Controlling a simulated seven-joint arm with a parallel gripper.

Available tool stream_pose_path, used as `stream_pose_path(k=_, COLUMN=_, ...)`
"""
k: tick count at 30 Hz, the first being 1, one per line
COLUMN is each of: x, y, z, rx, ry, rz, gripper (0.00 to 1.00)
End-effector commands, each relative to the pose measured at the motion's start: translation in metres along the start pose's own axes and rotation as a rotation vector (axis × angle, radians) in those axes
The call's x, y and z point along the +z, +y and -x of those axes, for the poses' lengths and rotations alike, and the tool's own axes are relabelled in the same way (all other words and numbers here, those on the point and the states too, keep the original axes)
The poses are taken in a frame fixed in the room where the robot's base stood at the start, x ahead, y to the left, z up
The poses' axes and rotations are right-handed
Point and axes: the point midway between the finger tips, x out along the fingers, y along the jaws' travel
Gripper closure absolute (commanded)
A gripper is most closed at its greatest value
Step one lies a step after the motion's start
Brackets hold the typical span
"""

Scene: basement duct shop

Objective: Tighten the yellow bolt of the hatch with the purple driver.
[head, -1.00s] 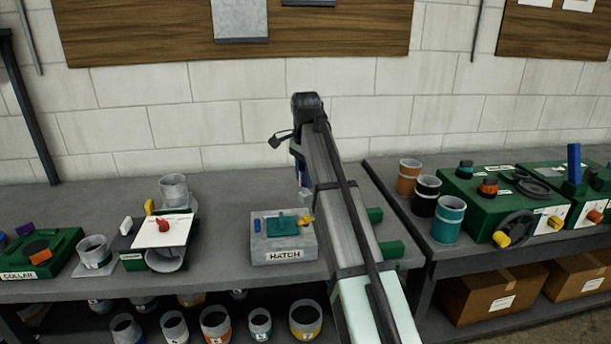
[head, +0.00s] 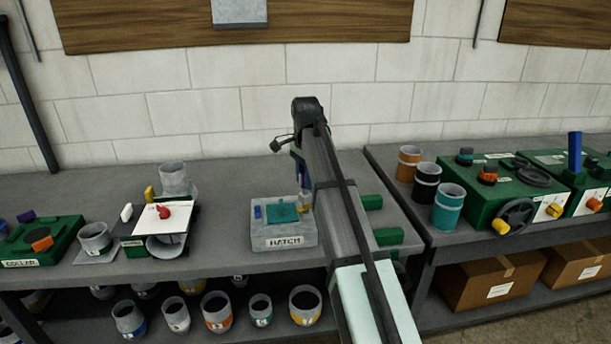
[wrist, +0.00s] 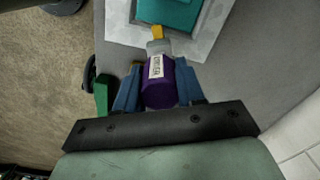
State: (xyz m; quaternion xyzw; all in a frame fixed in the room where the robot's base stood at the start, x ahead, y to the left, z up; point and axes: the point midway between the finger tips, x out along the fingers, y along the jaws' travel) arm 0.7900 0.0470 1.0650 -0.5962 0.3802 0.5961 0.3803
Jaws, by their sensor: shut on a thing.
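The hatch is a grey block (head: 284,236) labelled HATCH, with a teal lid (head: 283,212) and a blue bolt (head: 258,212) at its left. The lid also shows at the top of the wrist view (wrist: 170,12). My gripper (wrist: 158,76) is shut on the purple driver (wrist: 160,93), its blue fingers on either side. The driver's grey tip end points at the yellow bolt (wrist: 157,32) and appears to meet it; I cannot tell whether it is seated.
A green COLLAR block (head: 45,245) is at far left. Orange, black and teal cups (head: 449,205) stand on the right bench. Bare bench lies in front of the wall.

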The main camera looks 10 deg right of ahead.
Motion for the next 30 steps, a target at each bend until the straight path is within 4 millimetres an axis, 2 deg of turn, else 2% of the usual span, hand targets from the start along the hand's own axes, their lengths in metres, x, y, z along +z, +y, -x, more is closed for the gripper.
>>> stream_pose_path(k=30, x=0.0000, y=0.0000, z=-0.0067, rx=0.000, ry=0.000, rz=0.000, gripper=0.92)
